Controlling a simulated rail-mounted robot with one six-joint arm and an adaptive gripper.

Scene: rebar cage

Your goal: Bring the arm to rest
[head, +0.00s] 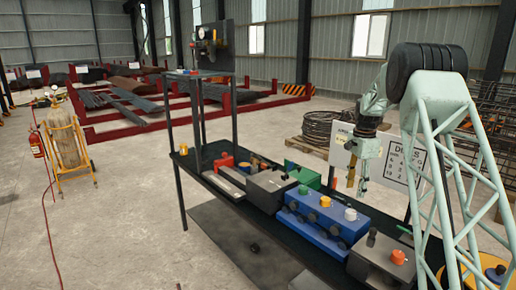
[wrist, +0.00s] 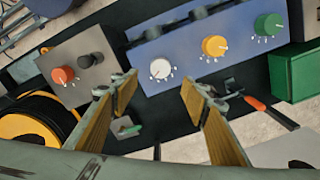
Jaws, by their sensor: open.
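My gripper (head: 356,182) hangs over the right half of the dark bench, in front of a white sign board. In the wrist view my gripper (wrist: 158,90) has its two yellow fingers spread apart with nothing between them. The blue box (wrist: 190,50) with white, orange and green knobs lies beyond the fingertips. It also shows in the head view (head: 302,228). The fingers appear apart from the box, but the exact height is hard to tell.
A grey box (head: 370,262) with an orange-red knob stands at the bench's near right end. A green box (wrist: 295,73) and a red-handled tool (wrist: 268,112) lie right in the wrist view. The sign board (head: 395,160) stands behind. Open floor (head: 120,225) lies left.

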